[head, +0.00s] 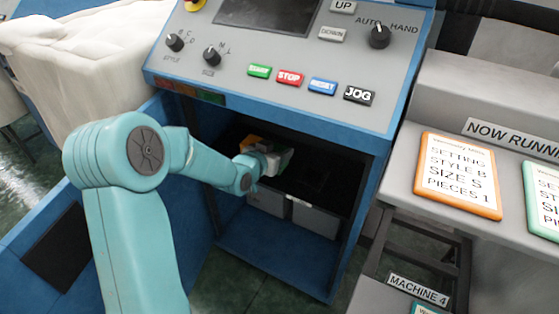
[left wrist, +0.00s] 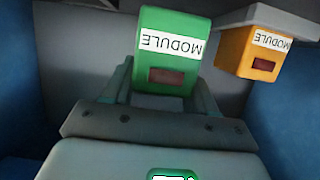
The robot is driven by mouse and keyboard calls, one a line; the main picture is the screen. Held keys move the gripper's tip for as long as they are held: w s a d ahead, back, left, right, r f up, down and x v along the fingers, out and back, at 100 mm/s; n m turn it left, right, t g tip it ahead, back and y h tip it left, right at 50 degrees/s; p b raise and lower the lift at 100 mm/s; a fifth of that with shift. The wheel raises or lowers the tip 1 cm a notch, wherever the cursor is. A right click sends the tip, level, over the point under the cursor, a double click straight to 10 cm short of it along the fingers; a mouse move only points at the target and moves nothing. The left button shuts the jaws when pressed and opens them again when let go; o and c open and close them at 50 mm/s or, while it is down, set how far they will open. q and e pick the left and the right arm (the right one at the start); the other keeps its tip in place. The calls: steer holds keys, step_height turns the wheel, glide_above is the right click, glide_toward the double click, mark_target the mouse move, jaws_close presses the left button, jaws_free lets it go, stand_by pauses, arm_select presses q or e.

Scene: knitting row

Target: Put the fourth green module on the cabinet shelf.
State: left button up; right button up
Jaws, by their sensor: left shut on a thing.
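My left arm reaches into the open blue cabinet (head: 352,230) under the control panel. My left gripper (head: 272,160) is shut on a green module (left wrist: 172,28), which shows upright in the jaws in the left wrist view, its "MODULE" label upside down. In the head view only a small green part of it (head: 286,158) shows past the gripper. The dark cabinet shelf (head: 315,187) lies below and to the right of the gripper. I cannot tell whether the module touches the shelf. My right gripper is not in view.
An orange module (left wrist: 250,62) is close beside the green one; part of it (head: 251,142) shows behind the gripper. Grey bins (head: 315,217) sit under the shelf. The panel (head: 290,60) overhangs the opening. The shelf's right part looks clear.

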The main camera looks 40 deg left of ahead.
arm_select(q)
step_height(320, 180, down, 2)
steer(key=shift+w+f, duration=0.1)
steer(key=shift+f, duration=0.05)
steer(key=shift+w, duration=0.1)
steer(key=shift+r, duration=0.2)
steer(key=shift+f, duration=0.2)
steer(key=o, duration=1.1)
steer(key=shift+s, duration=0.2)
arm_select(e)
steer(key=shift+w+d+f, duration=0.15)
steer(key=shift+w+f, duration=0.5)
